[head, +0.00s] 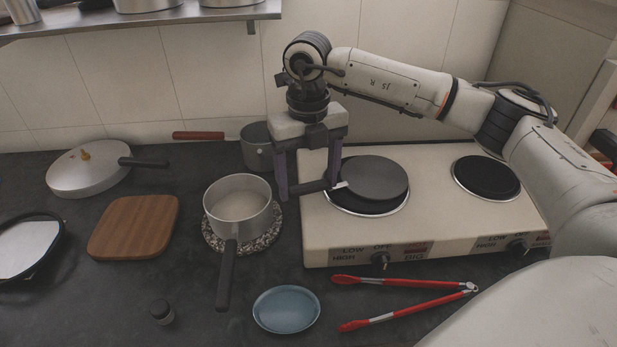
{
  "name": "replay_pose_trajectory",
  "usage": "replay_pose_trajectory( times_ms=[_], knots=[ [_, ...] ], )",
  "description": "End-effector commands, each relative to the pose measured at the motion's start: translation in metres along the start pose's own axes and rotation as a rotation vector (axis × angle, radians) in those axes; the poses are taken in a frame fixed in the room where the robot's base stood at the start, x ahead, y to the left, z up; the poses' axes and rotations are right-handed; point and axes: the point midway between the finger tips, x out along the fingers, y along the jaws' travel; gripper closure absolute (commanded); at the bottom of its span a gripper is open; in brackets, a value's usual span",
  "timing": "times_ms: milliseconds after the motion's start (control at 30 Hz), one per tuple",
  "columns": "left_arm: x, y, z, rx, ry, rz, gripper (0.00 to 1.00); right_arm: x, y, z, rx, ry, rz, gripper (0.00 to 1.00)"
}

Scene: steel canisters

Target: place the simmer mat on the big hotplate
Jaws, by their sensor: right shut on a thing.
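The simmer mat (375,178) is a flat dark grey disc with a short handle on its left side. My right gripper (307,188) is shut on the mat's dark handle, fingers pointing down at the left end of the cooker. The mat is over the big hotplate (368,207), a black plate with a bright rim on the cooker's left. The mat covers most of that plate, and its front edge shows below. I cannot tell whether the mat touches the plate or hangs just above it. My left gripper is not in view.
The cream cooker (430,241) has a smaller bare hotplate (487,177) at right. A saucepan (238,205) on a speckled trivet stands left of it; a grey pan (256,147) is behind. Red tongs (405,284) and a blue plate (286,309) lie in front.

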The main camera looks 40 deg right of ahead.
Motion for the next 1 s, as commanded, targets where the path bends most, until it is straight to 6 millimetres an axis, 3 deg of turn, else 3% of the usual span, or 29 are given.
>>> replay_pose_trajectory(
  times_ms=[367, 400, 500, 767, 1000],
  knots=[
    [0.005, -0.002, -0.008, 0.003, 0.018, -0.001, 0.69, 0.005, 0.0, 0.0, -0.001, -0.002, 0.001, 0.6],
    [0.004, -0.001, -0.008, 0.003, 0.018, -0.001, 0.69, 0.005, 0.0, 0.0, -0.001, -0.002, 0.001, 0.24],
    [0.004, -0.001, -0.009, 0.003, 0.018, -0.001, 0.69, 0.004, 0.0, 0.0, -0.001, -0.001, 0.001, 0.11],
    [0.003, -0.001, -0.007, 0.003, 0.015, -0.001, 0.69, 0.004, 0.0, 0.0, -0.001, -0.002, 0.001, 0.11],
    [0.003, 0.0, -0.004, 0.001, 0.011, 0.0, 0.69, -0.021, 0.001, 0.001, -0.001, -0.005, 0.004, 0.11]
  ],
)
